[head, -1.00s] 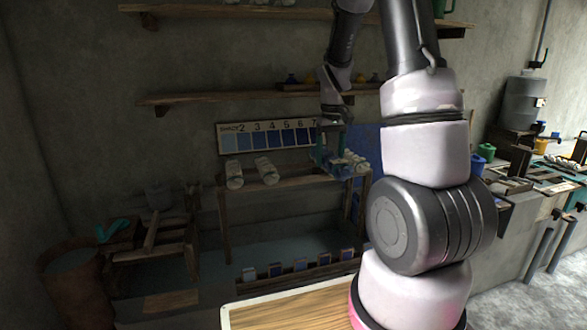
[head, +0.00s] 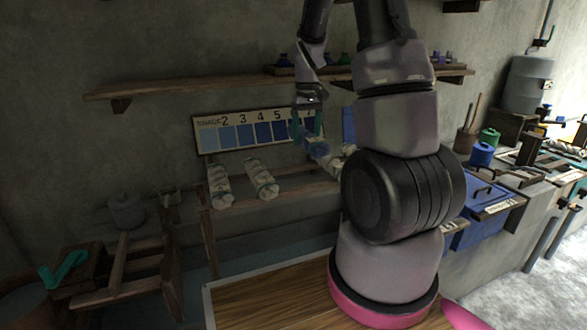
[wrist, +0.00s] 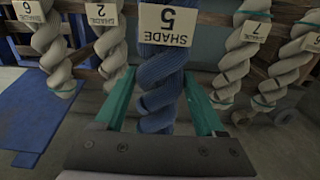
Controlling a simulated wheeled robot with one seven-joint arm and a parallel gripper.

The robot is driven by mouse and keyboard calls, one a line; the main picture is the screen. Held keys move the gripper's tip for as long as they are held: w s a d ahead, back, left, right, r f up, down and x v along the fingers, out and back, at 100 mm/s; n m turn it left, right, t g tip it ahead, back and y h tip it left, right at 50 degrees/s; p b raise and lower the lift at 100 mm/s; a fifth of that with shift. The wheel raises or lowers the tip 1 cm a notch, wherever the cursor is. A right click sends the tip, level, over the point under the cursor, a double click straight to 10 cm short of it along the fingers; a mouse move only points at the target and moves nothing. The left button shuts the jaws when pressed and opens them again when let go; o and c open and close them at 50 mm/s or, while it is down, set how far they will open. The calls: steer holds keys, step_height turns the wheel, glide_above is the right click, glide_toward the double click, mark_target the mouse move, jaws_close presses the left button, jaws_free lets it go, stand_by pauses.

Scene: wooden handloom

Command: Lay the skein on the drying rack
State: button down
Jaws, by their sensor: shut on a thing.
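My gripper (wrist: 160,85) has green fingers, shut on a twisted blue skein (wrist: 163,65) in the wrist view. The skein's tag, upside down there, reads SHADE 5. I cannot tell whether this is the drying rack.
In the wrist view, tagged pale skeins hang close on both sides, including SHADE 2 (wrist: 106,45) and 7 (wrist: 245,50). A shelf (head: 200,85) runs above the numbered chart (head: 255,132). A wooden stand (head: 125,270) is at lower left; a blue box (head: 480,205) is at right.

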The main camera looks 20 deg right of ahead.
step_height(320, 180, down, 10)
steer(key=shift+r, duration=0.2)
stand_by(0.3)
steer(key=shift+c, duration=1.7)
jaws_free()
steer(key=shift+f, duration=0.15)
steer(key=o, duration=0.3)
steer(key=shift+o, duration=0.2)
steer(key=shift+w, duration=0.1)
